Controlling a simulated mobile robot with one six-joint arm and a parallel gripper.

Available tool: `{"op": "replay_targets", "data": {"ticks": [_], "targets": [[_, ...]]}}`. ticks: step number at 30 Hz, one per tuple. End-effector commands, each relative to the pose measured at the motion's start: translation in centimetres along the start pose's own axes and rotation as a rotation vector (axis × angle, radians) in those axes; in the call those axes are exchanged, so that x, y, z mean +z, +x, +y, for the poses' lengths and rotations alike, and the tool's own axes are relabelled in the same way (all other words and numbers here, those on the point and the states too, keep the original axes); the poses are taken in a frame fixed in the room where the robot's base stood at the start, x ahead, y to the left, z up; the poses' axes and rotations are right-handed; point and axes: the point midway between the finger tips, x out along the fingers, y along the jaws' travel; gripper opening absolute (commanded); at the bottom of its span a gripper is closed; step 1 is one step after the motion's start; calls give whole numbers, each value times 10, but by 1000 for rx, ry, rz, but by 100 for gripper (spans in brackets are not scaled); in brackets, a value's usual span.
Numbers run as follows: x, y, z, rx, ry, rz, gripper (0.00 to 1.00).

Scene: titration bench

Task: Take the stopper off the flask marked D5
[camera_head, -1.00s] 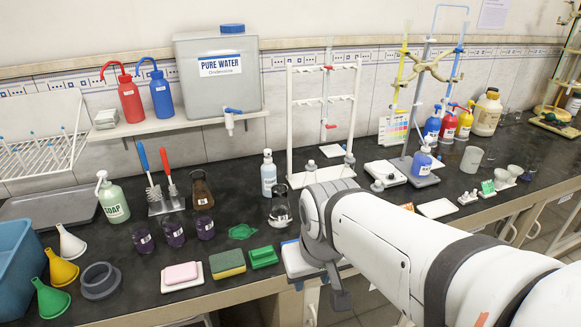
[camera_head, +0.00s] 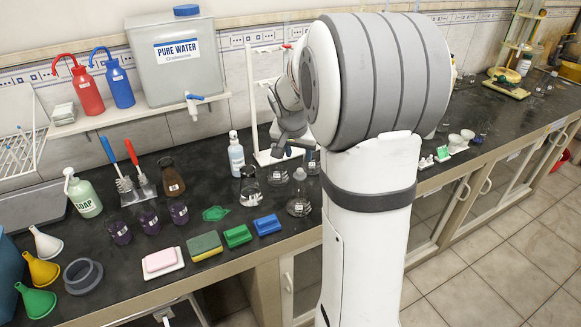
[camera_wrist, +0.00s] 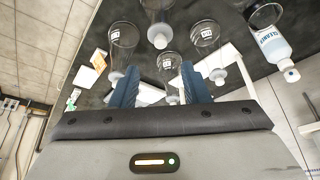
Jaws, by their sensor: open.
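In the wrist view my gripper (camera_wrist: 160,88) has its two blue fingers spread apart. A clear stoppered flask (camera_wrist: 168,62) shows between them, its pale stopper (camera_wrist: 172,98) lying between the fingertips in the picture; I cannot tell the depth or any contact. Other stoppered flasks stand around it: one at left (camera_wrist: 124,38), one at right (camera_wrist: 205,36) and one at top (camera_wrist: 158,14). Their labels are too small to read, so I cannot tell which is D5. In the head view my gripper (camera_head: 289,140) is above the bench near clear flasks (camera_head: 299,196), partly hiding some.
A cleaner bottle (camera_wrist: 272,42) stands right of the flasks in the wrist view. In the head view a white rack (camera_head: 262,110) stands behind my gripper. Purple beakers (camera_head: 149,221) stand left.

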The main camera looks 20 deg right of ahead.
Motion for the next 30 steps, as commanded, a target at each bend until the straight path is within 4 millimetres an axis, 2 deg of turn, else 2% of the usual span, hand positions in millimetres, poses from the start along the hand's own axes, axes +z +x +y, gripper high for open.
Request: {"op": "replay_targets", "data": {"ticks": [15,19,25,30], "targets": [[8,66,-1,1,0,-3,42],[8,73,-1,0,0,-1,42],[8,73,-1,0,1,-1,42],[8,73,0,0,1,-1,28]]}}
